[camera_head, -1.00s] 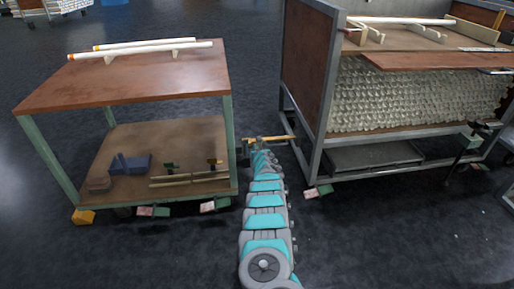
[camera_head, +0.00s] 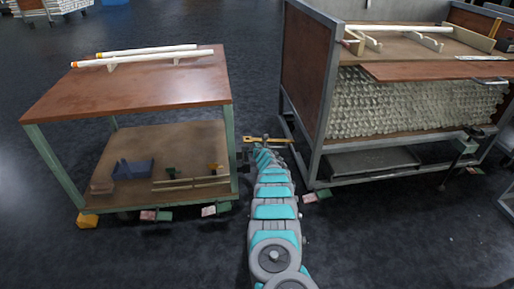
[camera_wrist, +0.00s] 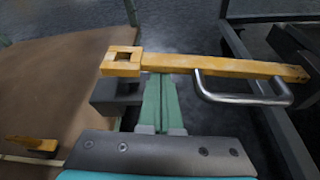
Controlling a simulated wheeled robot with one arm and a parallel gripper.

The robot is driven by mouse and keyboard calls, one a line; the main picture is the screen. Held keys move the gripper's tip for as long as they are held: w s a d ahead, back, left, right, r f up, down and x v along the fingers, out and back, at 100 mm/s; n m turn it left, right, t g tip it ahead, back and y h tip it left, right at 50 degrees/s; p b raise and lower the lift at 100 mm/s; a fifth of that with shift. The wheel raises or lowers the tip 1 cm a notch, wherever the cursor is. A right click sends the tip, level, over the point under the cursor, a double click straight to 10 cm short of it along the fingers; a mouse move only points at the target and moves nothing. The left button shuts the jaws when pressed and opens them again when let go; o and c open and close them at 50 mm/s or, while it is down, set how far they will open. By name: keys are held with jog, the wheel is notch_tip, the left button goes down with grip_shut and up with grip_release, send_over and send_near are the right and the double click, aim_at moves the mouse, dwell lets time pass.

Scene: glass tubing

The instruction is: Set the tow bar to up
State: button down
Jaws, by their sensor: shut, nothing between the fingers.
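The tow bar is a yellow bar (camera_wrist: 215,66) with a square-holed block at its left end and a grey metal handle loop (camera_wrist: 245,99) on its near side. It lies roughly level across the wrist view. In the head view the yellow bar (camera_head: 270,140) shows beyond the far end of my arm, between the two carts. My gripper (camera_wrist: 163,80) has its green fingers shut together, empty, left of the handle. The fingertips meet the bar's near edge in the picture; I cannot tell whether they touch it. In the head view my arm hides the fingers.
A two-shelf cart (camera_head: 130,92) stands left, with white tubes on top and small items below. A larger metal-framed cart (camera_head: 325,100) with stacked glass tubing stands right. The gap between them is narrow. Dark floor (camera_head: 390,235) is clear in front of the right cart.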

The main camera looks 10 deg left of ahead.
jog(key=w+d+r+m+y+p, duration=0.1)
jog(key=d+r+m+p, duration=0.1)
jog(key=r, duration=0.5)
jog(key=w+d+r+m+y+p, duration=0.1)
jog(key=d+r+m+y+p, duration=0.1)
jog(key=d+r, duration=0.5)
jog(key=shift+w+d+r+m+y+p, duration=0.15)
jog(key=shift+w+r+m+y+p, duration=0.35)
jog(key=shift+m, duration=0.8)
jog(key=shift+f, duration=0.15)
